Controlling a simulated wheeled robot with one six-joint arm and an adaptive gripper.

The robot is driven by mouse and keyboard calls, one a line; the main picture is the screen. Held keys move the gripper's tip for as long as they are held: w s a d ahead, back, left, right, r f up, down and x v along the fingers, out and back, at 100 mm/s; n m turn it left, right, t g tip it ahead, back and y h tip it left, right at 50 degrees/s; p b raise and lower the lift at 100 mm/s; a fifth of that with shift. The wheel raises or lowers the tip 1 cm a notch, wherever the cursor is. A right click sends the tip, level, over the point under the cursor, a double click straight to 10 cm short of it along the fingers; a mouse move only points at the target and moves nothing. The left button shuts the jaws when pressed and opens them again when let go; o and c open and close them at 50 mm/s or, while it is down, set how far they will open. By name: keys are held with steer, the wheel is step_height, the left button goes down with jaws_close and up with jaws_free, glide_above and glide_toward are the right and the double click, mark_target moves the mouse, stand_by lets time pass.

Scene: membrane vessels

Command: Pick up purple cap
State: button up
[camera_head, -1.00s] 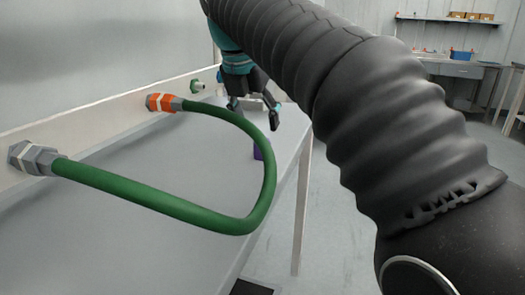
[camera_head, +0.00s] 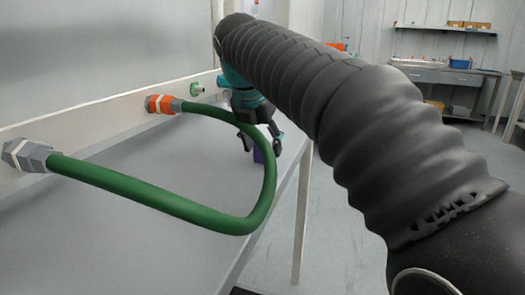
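The purple cap (camera_head: 257,156) shows as a small purple patch near the right edge of the grey table, just behind the far bend of the green hose. The hose hides part of it. My gripper (camera_head: 262,145) is above and around the level of the cap, with its fingers spread apart and pointing down. One finger is left of the cap and the other right of it in the picture. I cannot tell whether either finger touches it.
The green hose (camera_head: 150,197) loops over the table (camera_head: 140,240) from a grey fitting (camera_head: 28,156) to an orange fitting (camera_head: 160,104) on the wall rail. A small green-and-white fitting (camera_head: 197,89) sits farther along. A workbench (camera_head: 450,75) stands far off right.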

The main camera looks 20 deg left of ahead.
steer(key=c, duration=0.7)
